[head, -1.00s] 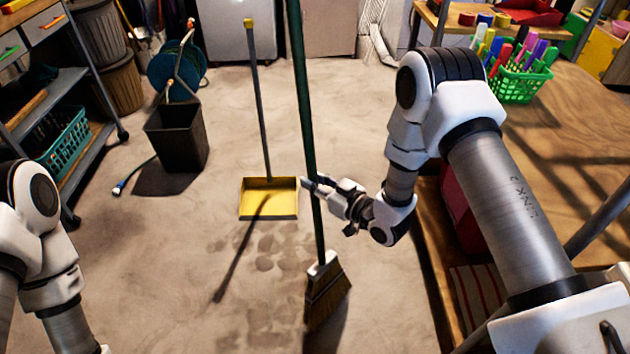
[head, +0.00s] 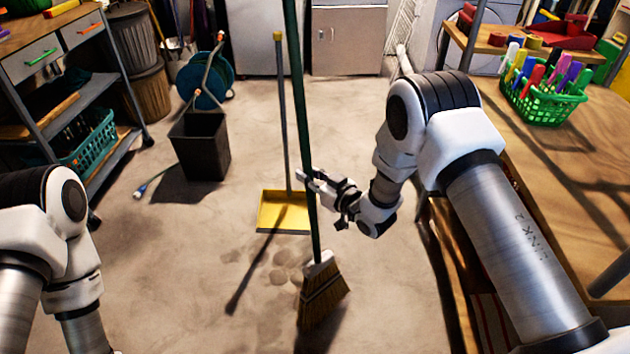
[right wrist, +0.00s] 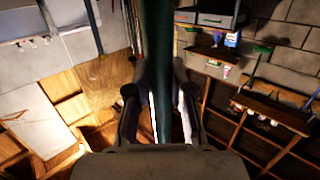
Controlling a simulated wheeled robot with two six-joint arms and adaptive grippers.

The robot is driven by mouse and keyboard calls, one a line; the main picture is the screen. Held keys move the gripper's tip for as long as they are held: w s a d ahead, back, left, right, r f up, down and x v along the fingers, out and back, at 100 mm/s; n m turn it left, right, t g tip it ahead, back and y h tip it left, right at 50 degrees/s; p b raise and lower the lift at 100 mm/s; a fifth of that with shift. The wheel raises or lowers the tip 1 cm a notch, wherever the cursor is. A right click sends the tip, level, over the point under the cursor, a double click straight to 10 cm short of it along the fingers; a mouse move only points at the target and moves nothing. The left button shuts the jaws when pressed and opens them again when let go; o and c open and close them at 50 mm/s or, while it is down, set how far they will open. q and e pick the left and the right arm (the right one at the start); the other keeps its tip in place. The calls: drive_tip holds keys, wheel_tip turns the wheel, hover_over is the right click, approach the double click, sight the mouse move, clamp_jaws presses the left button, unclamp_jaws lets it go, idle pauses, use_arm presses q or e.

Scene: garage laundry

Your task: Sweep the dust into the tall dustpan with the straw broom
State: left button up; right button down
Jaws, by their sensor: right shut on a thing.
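The straw broom (head: 322,290) stands nearly upright on the floor with its bristles down and its green handle rising past the top of the head view. My right gripper (head: 311,184) is shut on the green handle (right wrist: 157,60), which also shows between the fingers in the right wrist view. The tall dustpan (head: 283,212) is yellow with a long grey handle and stands just behind and left of the broom. Dust patches (head: 281,273) lie on the floor between the dustpan and the broom head. My left arm shows at the left edge, but its gripper is out of view.
A black bin (head: 201,147) and a teal hose reel (head: 208,84) stand behind left. A shelf cart with a teal basket (head: 92,141) is at far left. A wooden workbench (head: 560,165) with a green basket (head: 545,103) lines the right. The floor around the dust is open.

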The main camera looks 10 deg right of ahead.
drive_tip(key=r+b+x, duration=0.1)
drive_tip(key=b+x, duration=0.6)
drive_tip(key=x, duration=0.9)
drive_tip(key=shift+w+r, duration=0.3)
drive_tip(key=shift+r, duration=0.15)
drive_tip(key=shift+a, duration=0.1)
